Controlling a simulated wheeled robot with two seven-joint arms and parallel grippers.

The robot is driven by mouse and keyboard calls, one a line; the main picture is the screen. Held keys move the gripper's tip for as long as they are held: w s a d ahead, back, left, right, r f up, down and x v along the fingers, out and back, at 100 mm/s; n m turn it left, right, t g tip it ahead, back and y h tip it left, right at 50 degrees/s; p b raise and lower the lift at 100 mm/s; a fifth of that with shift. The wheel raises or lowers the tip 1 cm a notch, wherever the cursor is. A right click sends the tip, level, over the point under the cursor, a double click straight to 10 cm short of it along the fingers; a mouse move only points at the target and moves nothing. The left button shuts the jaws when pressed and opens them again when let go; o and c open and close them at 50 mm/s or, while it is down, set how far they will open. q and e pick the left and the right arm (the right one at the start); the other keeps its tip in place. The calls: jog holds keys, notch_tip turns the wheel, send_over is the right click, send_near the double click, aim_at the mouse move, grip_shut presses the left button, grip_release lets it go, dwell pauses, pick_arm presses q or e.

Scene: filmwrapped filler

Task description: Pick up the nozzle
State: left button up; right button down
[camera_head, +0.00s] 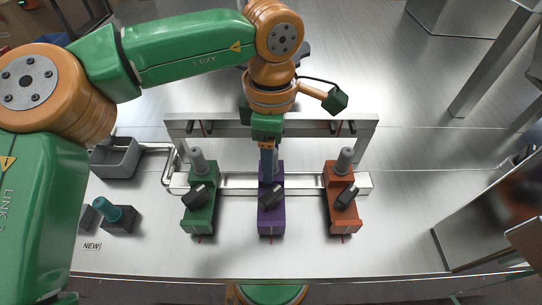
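My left gripper (267,163) points down over the rear of the purple filler block (271,212), the middle one of three. It covers the spot where the green block (199,213) and the orange block (343,212) each have a grey upright nozzle-like piece: the left one (199,163) and the right one (344,161). I cannot see whether the fingers are apart or closed on a nozzle. A teal nozzle-shaped piece (121,213) stands tilted in a dark holder (121,224) near the "NEW" label. My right gripper is not in view.
A metal frame (215,121) bridges behind the blocks, which sit along a metal rail (233,184). A grey bin (116,160) stands to the left. Metal structures (480,232) stand at the right edge. The table's front strip is clear.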

pick_arm(q)
jog(key=shift+w+f, duration=0.1)
jog(key=shift+f, duration=0.35)
jog(key=shift+w+d+f, duration=0.1)
jog(key=shift+w+f, duration=0.05)
jog(key=c, duration=1)
grip_shut()
